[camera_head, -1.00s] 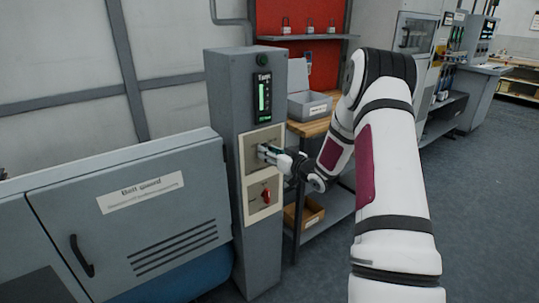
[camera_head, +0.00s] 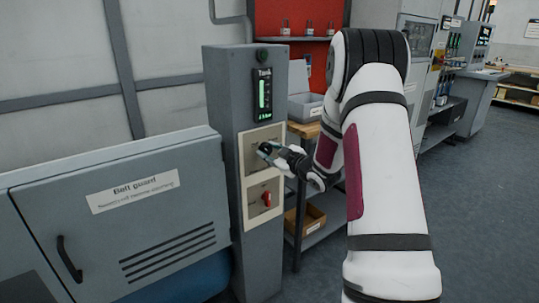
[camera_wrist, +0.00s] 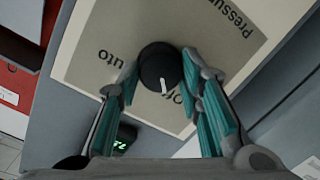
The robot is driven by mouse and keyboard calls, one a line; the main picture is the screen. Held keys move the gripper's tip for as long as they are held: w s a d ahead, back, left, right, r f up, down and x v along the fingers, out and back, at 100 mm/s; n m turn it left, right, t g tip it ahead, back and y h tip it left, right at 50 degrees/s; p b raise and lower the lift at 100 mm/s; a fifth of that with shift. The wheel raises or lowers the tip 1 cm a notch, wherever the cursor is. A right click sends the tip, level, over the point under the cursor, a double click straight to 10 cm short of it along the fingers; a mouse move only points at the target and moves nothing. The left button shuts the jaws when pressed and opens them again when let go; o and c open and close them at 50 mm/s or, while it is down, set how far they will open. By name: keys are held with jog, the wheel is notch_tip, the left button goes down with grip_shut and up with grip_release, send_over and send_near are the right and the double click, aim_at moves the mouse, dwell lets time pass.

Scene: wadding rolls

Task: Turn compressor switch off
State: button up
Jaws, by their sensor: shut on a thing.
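The compressor switch is a black round knob (camera_wrist: 157,62) with a white pointer line, on a beige label plate (camera_wrist: 100,40) in the wrist view. The plate's print is partly covered; "Pressu", "uto" and part of another word show. The pointer faces the lower edge of that picture, slightly right. My gripper (camera_wrist: 160,72) has its teal-padded fingers on both sides of the knob, shut on it. In the head view my gripper (camera_head: 266,150) is at the upper plate (camera_head: 262,135) of the grey column (camera_head: 226,120), and hides the knob.
A red rotary switch (camera_head: 266,198) sits on a lower plate just below my gripper. A lit tank gauge (camera_head: 264,95) is above. The belt guard cabinet (camera_head: 150,230) stands left.

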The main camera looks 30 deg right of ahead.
dwell(0.4)
jog(key=o, duration=1.2)
jog(key=shift+s, duration=0.1)
jog(key=s, duration=0.8)
jog(key=s+r, duration=0.1)
jog(key=s, duration=0.2)
jog(key=shift+s+d, duration=0.2)
jog(key=shift+s, duration=0.2)
